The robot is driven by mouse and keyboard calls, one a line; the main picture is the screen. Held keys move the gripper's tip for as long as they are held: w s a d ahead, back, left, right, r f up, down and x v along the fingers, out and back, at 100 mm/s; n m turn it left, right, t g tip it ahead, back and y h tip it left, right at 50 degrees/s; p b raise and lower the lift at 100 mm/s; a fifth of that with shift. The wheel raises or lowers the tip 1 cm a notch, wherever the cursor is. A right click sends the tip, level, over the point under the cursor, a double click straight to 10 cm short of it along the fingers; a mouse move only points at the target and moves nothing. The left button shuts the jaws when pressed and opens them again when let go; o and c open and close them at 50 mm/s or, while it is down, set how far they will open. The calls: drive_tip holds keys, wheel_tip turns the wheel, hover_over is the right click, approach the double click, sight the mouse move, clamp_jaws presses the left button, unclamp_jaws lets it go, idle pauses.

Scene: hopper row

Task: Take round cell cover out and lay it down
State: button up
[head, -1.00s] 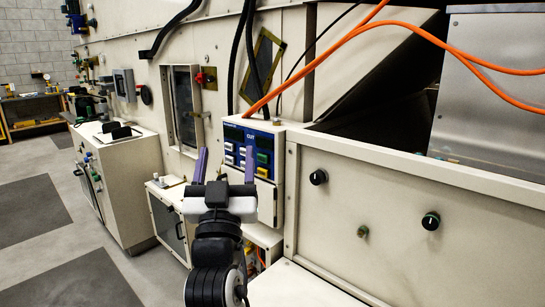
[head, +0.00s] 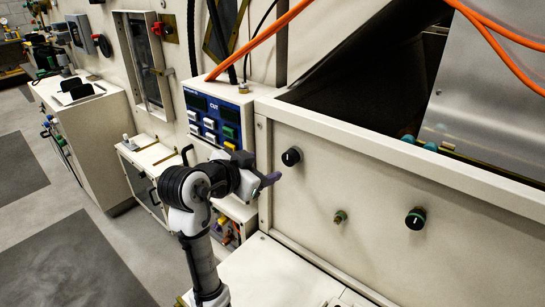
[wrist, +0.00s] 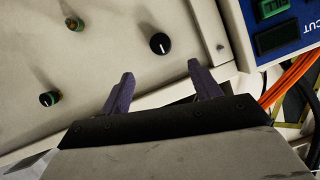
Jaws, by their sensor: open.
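I cannot make out the round cell cover for certain in either view. My gripper (head: 266,181) is in front of the left end of the beige panel (head: 345,180), pointing right, just below a black knob (head: 291,157). In the wrist view, my gripper (wrist: 164,86) shows two purple fingers spread apart with nothing between them. The same black knob (wrist: 160,44) lies beyond the fingertips, apart from them. Two small teal-ended things (head: 419,142) lie inside the open hopper behind the panel; what they are is unclear.
A second black knob (head: 415,219) and a small brass fitting (head: 340,216) stick out of the panel. A blue control box (head: 212,121) stands left of it. Orange hoses (head: 262,42) cross above the hopper. A pale surface (head: 270,275) lies below the panel.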

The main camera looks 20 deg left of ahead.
sight(287, 159)
drive_tip(key=p+x, duration=0.3)
drive_tip(key=x, duration=0.9)
drive_tip(key=shift+w, duration=0.1)
drive_tip(key=shift+c, duration=0.2)
drive_tip(key=c, duration=1.1)
drive_tip(key=shift+c, duration=0.2)
drive_tip(key=shift+s+a, duration=0.2)
drive_tip(key=shift+s, duration=0.3)
drive_tip(key=shift+s+a, duration=0.2)
drive_tip(key=shift+s, duration=0.25)
drive_tip(key=shift+s+a, duration=0.1)
drive_tip(key=shift+s, duration=0.15)
drive_tip(key=shift+s, duration=0.2)
